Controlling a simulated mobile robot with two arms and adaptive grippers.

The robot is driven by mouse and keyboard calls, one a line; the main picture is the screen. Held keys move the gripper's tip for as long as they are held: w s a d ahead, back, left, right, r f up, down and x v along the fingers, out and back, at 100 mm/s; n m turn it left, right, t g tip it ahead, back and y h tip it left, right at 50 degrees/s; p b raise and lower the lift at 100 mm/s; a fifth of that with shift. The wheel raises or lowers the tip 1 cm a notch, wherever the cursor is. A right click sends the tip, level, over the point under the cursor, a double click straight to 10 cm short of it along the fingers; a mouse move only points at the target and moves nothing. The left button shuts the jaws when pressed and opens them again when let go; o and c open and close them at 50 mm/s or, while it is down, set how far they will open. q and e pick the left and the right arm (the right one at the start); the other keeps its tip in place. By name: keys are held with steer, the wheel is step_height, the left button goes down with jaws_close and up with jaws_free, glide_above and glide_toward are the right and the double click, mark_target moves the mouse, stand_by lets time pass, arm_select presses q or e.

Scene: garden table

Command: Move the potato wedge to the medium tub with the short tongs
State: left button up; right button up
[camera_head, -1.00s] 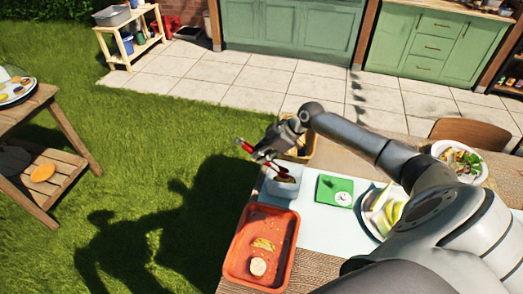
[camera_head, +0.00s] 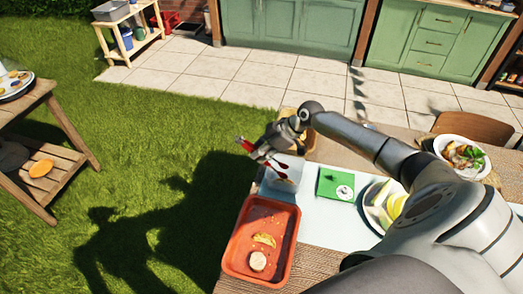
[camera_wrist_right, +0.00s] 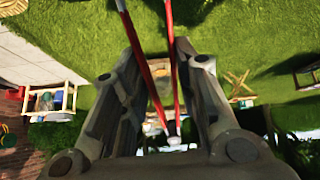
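My right gripper (camera_head: 272,146) holds the red short tongs (camera_head: 244,144) above the table's far left corner. In the right wrist view the two red arms of the tongs (camera_wrist_right: 137,50) run between my gripper's fingers (camera_wrist_right: 157,95). A yellowish potato wedge (camera_head: 264,239) lies in the orange tray (camera_head: 236,250) nearer me. My left gripper is not in view.
A round pale piece (camera_head: 258,261) lies in the tray. A green card (camera_head: 329,181) with a small white dish, a plate with bananas (camera_head: 378,212) and a salad plate (camera_head: 447,145) stand to the right. Grass lies left of the table.

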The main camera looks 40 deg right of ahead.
steer(key=shift+r, duration=0.1)
step_height(320, 180, up, 10)
steer(key=p, duration=0.7)
steer(key=shift+p, duration=0.35)
